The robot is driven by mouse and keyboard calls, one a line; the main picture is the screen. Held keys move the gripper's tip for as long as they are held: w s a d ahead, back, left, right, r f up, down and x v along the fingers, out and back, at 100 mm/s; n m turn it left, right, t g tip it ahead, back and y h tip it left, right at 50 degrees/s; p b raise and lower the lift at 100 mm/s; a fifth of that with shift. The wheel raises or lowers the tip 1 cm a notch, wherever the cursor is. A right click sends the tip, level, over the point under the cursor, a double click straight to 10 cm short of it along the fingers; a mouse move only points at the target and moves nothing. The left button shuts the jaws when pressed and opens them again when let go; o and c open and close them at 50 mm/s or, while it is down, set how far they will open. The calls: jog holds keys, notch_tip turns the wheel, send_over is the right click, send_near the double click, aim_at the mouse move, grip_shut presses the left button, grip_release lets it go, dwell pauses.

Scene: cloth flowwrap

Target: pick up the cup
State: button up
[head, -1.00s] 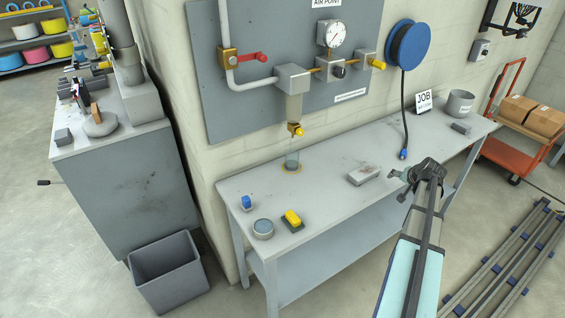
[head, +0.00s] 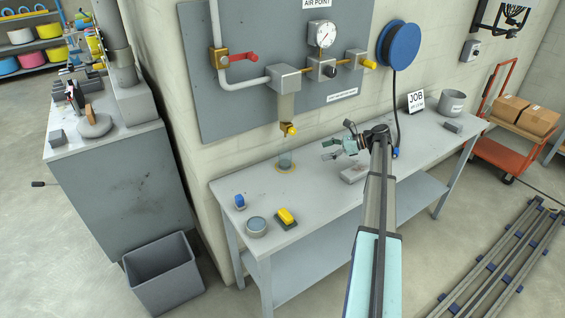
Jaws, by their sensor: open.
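A clear, glass-like cup (head: 286,160) stands upright on the grey bench, on a yellow ring mark, below a brass drain with a yellow knob (head: 289,129). My gripper (head: 336,142) is to the right of the cup, above the bench, with its fingers pointing left toward it. The fingers are spread and empty, and a gap separates them from the cup. A grey tin-like pot (head: 452,102) stands at the bench's far right end.
A grey block (head: 353,174) lies on the bench below my gripper. A round tin (head: 256,227), a yellow-topped block (head: 287,216) and a blue-topped item (head: 240,202) stand at the front left. A hose (head: 396,110) hangs behind my arm.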

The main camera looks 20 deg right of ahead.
jog(key=p, duration=0.3)
send_near(286, 153)
jog(key=a+f, duration=0.3)
jog(key=a, duration=0.1)
jog(key=shift+a+f, duration=0.35)
jog(key=shift+f, duration=0.05)
jog(key=x, duration=0.1)
jog(key=p+x, duration=0.1)
jog(key=x, duration=0.1)
jog(key=p+x, duration=0.1)
jog(key=shift+w+a+r, duration=0.15)
jog(key=shift+a+r, duration=0.05)
jog(key=shift+w+a+f+p, duration=0.2)
jog(key=shift+a+f+p, duration=0.1)
jog(key=shift+a, duration=0.1)
jog(key=c, duration=1.4)
jog(key=shift+r, duration=0.15)
jog(key=shift+r+b, duration=0.9)
jog(key=shift+r, duration=0.6)
jog(key=shift+s+d+r+b, duration=0.1)
jog(key=shift+s+d+b, duration=0.6)
jog(key=shift+s+d, duration=1.3)
jog(key=shift+s+d+b, duration=0.65)
jog(key=shift+s+d, duration=0.35)
jog(key=shift+d, duration=2)
jog(key=shift+s+d+b, duration=0.7)
jog(key=shift+s+d, duration=0.8)
jog(key=shift+d, duration=1)
